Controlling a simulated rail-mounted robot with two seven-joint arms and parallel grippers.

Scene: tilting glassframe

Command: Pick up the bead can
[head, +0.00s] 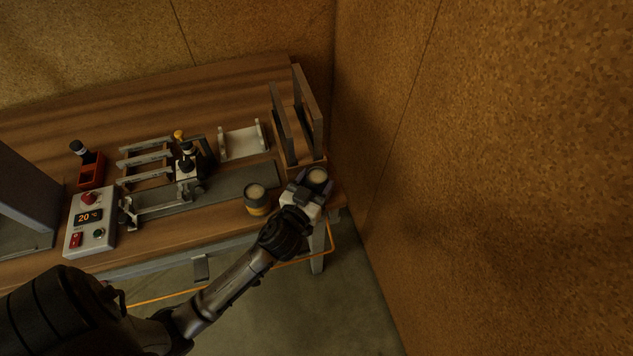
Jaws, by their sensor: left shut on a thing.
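My left gripper (308,186) reaches over the front right of the bench and is shut around a round can with a pale top, which I take to be the bead can (318,174). The fingers hide most of the can's side, and I cannot tell whether its base touches the bench. A second can (256,199), dark with a yellow band and a pale top, stands upright to the left of the gripper, near the front edge. My right gripper is not in view.
Behind the held can stands a wooden rack (288,140) with upright panels. A white cradle (241,142), a metal frame fixture (150,160), a red holder (91,170) and a control box reading 20 (90,222) fill the left. A cork-like wall (480,150) closes the right side.

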